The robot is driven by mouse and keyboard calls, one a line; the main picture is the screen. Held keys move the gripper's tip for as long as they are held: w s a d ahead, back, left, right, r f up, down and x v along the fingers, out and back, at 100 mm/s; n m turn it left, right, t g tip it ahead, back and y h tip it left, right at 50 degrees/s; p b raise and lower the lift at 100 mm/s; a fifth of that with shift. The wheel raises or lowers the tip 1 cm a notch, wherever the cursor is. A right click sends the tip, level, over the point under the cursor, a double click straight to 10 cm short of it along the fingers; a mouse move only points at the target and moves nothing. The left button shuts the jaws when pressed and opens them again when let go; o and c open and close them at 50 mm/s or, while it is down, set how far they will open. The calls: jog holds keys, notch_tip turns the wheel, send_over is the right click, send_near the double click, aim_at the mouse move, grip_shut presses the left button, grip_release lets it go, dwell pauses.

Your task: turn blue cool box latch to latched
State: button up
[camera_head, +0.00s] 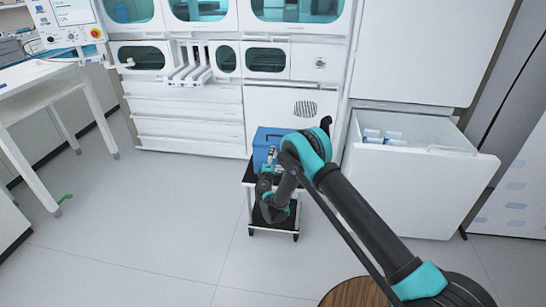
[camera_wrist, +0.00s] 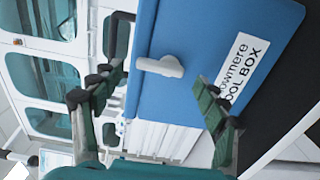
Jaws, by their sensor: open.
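The blue cool box (camera_head: 265,136) stands on a small black-topped cart in the head view, partly hidden by my arm. In the wrist view the blue cool box (camera_wrist: 215,45) appears tilted, with a white label on its face. The white latch (camera_wrist: 160,66) is a small rounded lever on that face, lying roughly crosswise in the picture. My gripper (camera_wrist: 162,74) is open, with one finger on each side of the latch in the picture. I see nothing between the fingers touching them. In the head view my gripper (camera_head: 272,158) is small and close to the box front.
The cart (camera_head: 283,225) has a lower shelf and clear floor around its front. An open white drawer (camera_head: 415,190) holding white containers juts out to the right. White cabinets with windows stand behind. A white table (camera_head: 40,90) is at left, and a round wooden surface (camera_head: 352,293) is at the bottom.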

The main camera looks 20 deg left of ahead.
jog(key=v, duration=0.5)
jog(key=shift+s, duration=0.15)
